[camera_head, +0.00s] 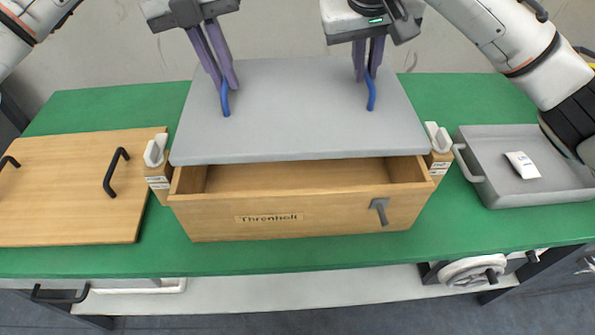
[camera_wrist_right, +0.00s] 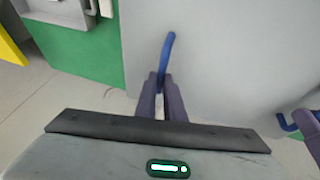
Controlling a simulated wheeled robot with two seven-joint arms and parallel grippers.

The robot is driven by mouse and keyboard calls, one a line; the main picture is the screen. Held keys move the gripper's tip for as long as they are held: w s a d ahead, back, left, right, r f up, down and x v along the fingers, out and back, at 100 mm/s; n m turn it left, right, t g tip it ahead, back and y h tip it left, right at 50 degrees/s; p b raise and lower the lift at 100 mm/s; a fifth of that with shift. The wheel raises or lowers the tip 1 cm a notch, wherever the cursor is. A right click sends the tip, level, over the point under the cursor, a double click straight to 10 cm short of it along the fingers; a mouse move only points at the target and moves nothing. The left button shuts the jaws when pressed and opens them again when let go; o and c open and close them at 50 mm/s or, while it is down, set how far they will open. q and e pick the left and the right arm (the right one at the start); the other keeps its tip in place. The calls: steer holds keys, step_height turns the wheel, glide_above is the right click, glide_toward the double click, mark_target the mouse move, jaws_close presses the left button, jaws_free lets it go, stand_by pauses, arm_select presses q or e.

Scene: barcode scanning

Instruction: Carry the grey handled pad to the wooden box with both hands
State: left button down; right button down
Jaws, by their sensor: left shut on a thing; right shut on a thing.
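The grey pad (camera_head: 295,120) is a flat slab with two blue handles, held over the back part of the wooden box (camera_head: 215,215). The box front reads "Threnholt", and its inside shows along the front. My left gripper (camera_head: 225,85) is shut on the left blue handle (camera_head: 225,105). My right gripper (camera_head: 369,75) is shut on the right blue handle (camera_head: 371,100). The right wrist view shows the right fingers (camera_wrist_right: 162,88) closed around the blue handle (camera_wrist_right: 167,50). Whether the pad touches the box rim, I cannot tell.
A wooden board (camera_head: 70,190) with black handles lies at the left of the green table (camera_head: 300,258). A grey tray (camera_head: 500,190) holding a small white item (camera_head: 522,165) lies at the right. White-topped wooden blocks (camera_head: 156,165) flank the box. A shelf (camera_head: 250,297) runs below.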

mark_target(212, 99)
arm_select(q)
steer(key=shift+a+f, duration=0.1)
steer(key=shift+f, duration=0.05)
arm_select(e)
steer(key=shift+d+f, duration=0.1)
